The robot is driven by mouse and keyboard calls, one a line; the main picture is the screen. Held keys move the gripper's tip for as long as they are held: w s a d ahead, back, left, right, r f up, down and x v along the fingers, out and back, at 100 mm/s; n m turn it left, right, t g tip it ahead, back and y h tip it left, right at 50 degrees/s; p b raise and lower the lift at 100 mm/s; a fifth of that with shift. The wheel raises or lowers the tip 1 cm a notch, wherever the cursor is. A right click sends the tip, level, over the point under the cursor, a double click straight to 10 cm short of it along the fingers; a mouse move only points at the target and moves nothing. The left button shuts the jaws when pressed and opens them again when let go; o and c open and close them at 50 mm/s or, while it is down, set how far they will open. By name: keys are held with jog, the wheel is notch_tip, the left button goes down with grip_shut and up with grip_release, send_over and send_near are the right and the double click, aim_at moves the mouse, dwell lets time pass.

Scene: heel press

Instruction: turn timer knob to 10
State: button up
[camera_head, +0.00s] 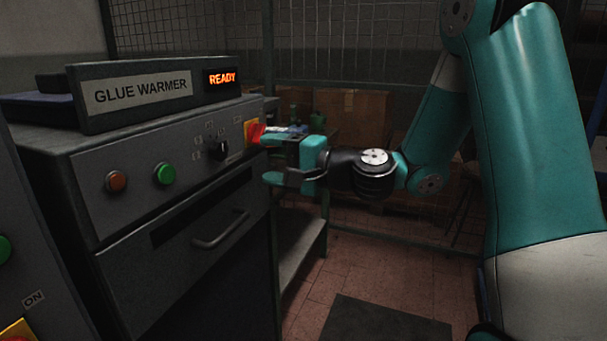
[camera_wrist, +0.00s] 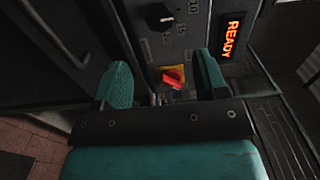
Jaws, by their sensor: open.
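The timer knob (camera_head: 218,149) is a black knob on the front panel of the glue warmer (camera_head: 190,175), with small numbers around it. It also shows at the top of the wrist view (camera_wrist: 161,17). The number it points to is too small to tell for sure. My gripper (camera_head: 268,158) is open and empty, to the right of the knob and apart from it. In the wrist view my two teal fingers (camera_wrist: 162,84) stand either side of a red switch on a yellow plate (camera_wrist: 173,76); I cannot tell whether they touch it.
An orange button (camera_head: 116,181) and a green button (camera_head: 165,173) sit left of the knob. A drawer handle (camera_head: 221,229) sticks out below. The lit READY display (camera_head: 222,79) is above. A shelf frame (camera_head: 300,245) stands right of the warmer, with open tiled floor beyond.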

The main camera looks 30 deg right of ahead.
jog(key=b+v, duration=0.4)
jog(key=v, duration=0.2)
jog(key=shift+s, duration=0.2)
jog(key=shift+d, duration=0.1)
jog(key=s+a+f+n+g, duration=0.3)
jog(key=s+a+n+g, duration=0.15)
jog(key=a, duration=0.25)
jog(key=s+a+f+n+g, duration=0.3)
jog(key=s+a+n+g, duration=0.1)
jog(key=a+n+g, duration=0.15)
jog(key=s+f+n+g+h, duration=0.45)
jog(key=s+n+h, duration=0.3)
jog(key=s, duration=0.55)
notch_tip(320, 180, up, 15)
jog(key=p, duration=1.5)
jog(key=shift+w+a+r+y+p, duration=0.25)
jog(key=shift+w+y+p, duration=0.1)
jog(key=shift+y, duration=0.1)
